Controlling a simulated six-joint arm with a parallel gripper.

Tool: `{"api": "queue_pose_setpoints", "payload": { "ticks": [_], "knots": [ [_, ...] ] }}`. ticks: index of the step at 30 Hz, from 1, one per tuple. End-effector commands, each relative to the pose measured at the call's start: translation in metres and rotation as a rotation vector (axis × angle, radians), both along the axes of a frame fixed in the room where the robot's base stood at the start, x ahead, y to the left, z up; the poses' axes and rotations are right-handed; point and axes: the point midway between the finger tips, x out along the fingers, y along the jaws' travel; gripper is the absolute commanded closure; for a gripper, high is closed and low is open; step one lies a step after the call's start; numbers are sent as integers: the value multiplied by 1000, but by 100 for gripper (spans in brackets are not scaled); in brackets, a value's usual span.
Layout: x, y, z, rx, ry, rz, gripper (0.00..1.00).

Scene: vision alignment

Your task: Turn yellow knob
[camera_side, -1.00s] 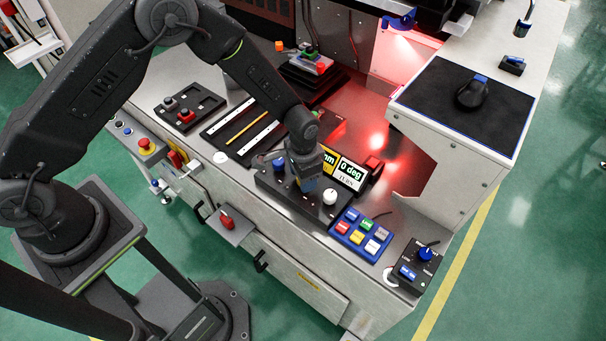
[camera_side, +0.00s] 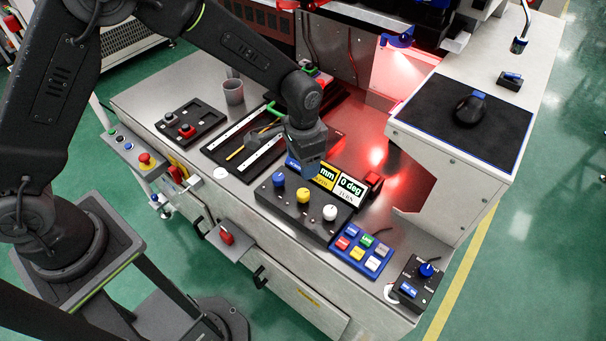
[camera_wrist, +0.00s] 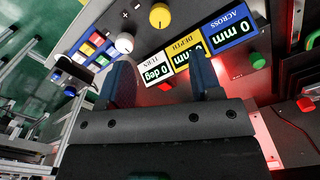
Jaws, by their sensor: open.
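The yellow knob (camera_side: 303,196) sits upright on a black control box (camera_side: 318,228), between a blue knob (camera_side: 278,180) and a white knob (camera_side: 330,213). In the wrist view the yellow knob (camera_wrist: 160,15) is at the top, and the white knob (camera_wrist: 124,42) is to its left. My gripper (camera_side: 306,168) is above the displays, behind and apart from the yellow knob. In the wrist view my two gripper fingers (camera_wrist: 162,78) are spread apart with nothing held between them. The displays there read 0 mm, 0 mm and 0 deg.
A pad of coloured buttons (camera_side: 362,247) lies right of the control box, with a small blue-knob box (camera_side: 418,280) beyond it. A slotted black fixture (camera_side: 245,142) lies to the left. A raised white bench with a black mat (camera_side: 425,85) stands at the right.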

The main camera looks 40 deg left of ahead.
Motion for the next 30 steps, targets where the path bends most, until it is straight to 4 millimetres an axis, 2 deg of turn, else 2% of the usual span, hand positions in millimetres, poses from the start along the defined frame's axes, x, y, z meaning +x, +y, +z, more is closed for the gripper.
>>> {"api": "queue_pose_setpoints", "payload": {
  "ticks": [1,6,16,19,22,25,30],
  "knots": [
    [1,0,8,0,-3,0,41],
    [0,0,21,0,-1,0,41],
    [0,0,23,0,0,0,41],
    [-1,2,29,-3,-9,7,41],
    [-4,11,52,-11,-35,30,41],
    [-15,26,89,-24,-80,71,41],
    [-49,57,152,-47,-167,156,41]
  ]
}}
